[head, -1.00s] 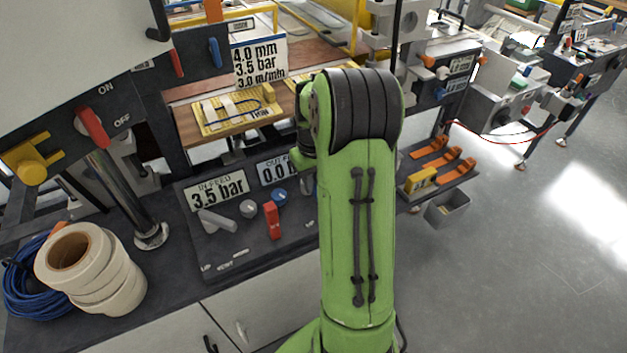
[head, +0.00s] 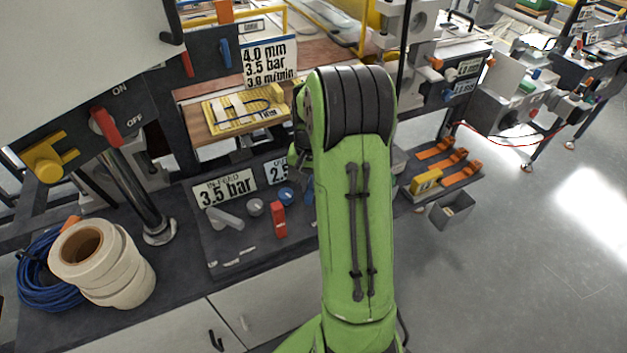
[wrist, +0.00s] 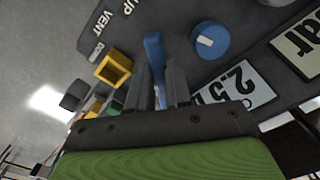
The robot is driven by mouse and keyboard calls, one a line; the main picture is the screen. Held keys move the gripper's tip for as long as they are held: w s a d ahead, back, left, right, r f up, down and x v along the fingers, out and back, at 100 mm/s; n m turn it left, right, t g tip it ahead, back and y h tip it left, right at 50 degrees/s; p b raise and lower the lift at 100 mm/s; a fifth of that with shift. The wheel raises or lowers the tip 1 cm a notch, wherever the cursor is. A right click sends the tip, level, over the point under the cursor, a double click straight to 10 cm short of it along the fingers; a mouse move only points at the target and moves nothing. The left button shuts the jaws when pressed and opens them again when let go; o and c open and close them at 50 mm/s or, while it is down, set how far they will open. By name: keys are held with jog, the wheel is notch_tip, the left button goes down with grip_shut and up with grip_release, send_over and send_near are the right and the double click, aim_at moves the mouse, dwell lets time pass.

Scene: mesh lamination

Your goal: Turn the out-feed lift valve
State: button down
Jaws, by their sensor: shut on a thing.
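The out-feed valve's blue lever (wrist: 154,48) shows in the wrist view between the two dark fingers of my gripper (wrist: 158,80), which is shut on it. Which label the lever points to I cannot tell. A blue knob (wrist: 208,40) with a white mark sits beside it. The out-feed display (wrist: 237,88) reads 2.5. In the head view this display (head: 277,171) is partly covered by my green arm, and my gripper is hidden behind the arm. The blue knob (head: 286,196) also shows there.
The in-feed display (head: 225,188) reads 3.5 bar, above a grey lever (head: 226,218) and grey knob (head: 255,207). A red lever (head: 278,219) stands close by on the panel. Tape rolls (head: 100,262) and blue cable (head: 45,275) lie left. Open floor is at right.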

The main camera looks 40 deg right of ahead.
aim_at(309, 186)
jog(key=shift+w+m, duration=0.15)
jog(key=shift+m, duration=0.25)
jog(key=c, duration=1)
grip_release()
jog(key=shift+a, duration=0.1)
jog(key=shift+c, duration=0.2)
notch_tip(309, 186, up, 16)
jog(key=p, duration=0.4)
